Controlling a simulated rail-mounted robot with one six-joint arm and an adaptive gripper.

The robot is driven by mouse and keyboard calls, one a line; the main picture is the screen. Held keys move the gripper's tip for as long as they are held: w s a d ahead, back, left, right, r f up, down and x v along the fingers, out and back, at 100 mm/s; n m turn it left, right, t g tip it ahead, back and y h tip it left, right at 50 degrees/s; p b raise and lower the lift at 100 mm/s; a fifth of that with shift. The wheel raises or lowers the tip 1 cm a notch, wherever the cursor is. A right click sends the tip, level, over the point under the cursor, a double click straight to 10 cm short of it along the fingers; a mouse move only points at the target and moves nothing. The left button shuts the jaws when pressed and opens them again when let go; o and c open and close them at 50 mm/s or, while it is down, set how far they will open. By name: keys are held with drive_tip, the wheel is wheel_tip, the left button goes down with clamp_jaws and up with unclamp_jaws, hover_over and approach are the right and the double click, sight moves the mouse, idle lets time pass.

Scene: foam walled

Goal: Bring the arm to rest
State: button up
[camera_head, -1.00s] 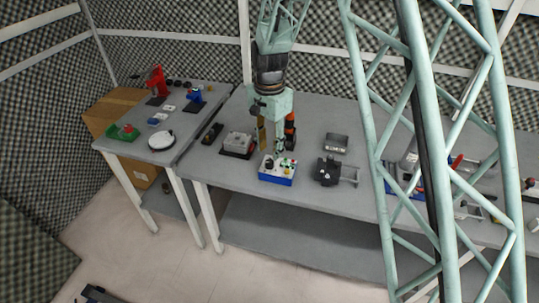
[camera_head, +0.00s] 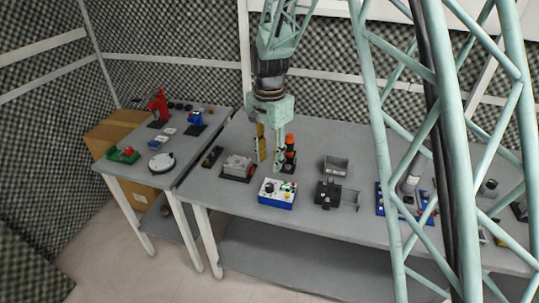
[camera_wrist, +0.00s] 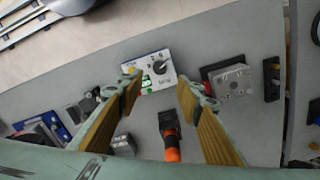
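My gripper (camera_head: 268,160) hangs below my arm over the main table (camera_head: 225,190), with its two yellow-padded fingers spread apart. In the wrist view my gripper (camera_wrist: 157,90) is open, with nothing held between the fingers. Beyond the fingertips lies a blue-and-white control box (camera_head: 277,193) with a dark knob; it also shows in the wrist view (camera_wrist: 150,70). An orange-and-black upright device (camera_head: 289,150) stands just right of the fingers in the head view. In the wrist view that orange device (camera_wrist: 171,140) shows low between the fingers. The exact gap to these things is hard to tell.
A grey box on a dark base (camera_head: 238,166) stands left of my gripper. A black vise-like device (camera_head: 328,193) and a small metal tray (camera_head: 336,166) stand to the right. A side table (camera_head: 130,168) holds a red device (camera_head: 159,103) and a white disc (camera_head: 162,162).

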drive_tip(key=shift+r, duration=0.1)
drive_tip(key=s+d+r+n+t, duration=0.1)
drive_tip(key=s+d+r, duration=0.3)
drive_tip(key=s+r, duration=0.25)
drive_tip(key=s+d+r+n, duration=0.2)
drive_tip(key=s+d+r, duration=0.25)
drive_tip(key=r, duration=0.35)
drive_tip(key=s+d+r+n+t, duration=0.1)
drive_tip(key=s+d+r, duration=0.3)
drive_tip(key=s+r, duration=0.35)
drive_tip(key=s+d+r+n, duration=0.1)
drive_tip(key=s+d+r, duration=0.1)
drive_tip(key=s, duration=0.7)
drive_tip(key=s+d+r+n+t, duration=0.1)
drive_tip(key=s+d+n, duration=0.1)
drive_tip(key=s, duration=0.6)
drive_tip(key=s+d+r+n+t, duration=0.1)
drive_tip(key=s+d, duration=0.3)
drive_tip(key=s, duration=0.5)
drive_tip(key=shift+s+r+n, duration=0.3)
drive_tip(key=shift+r, duration=0.5)
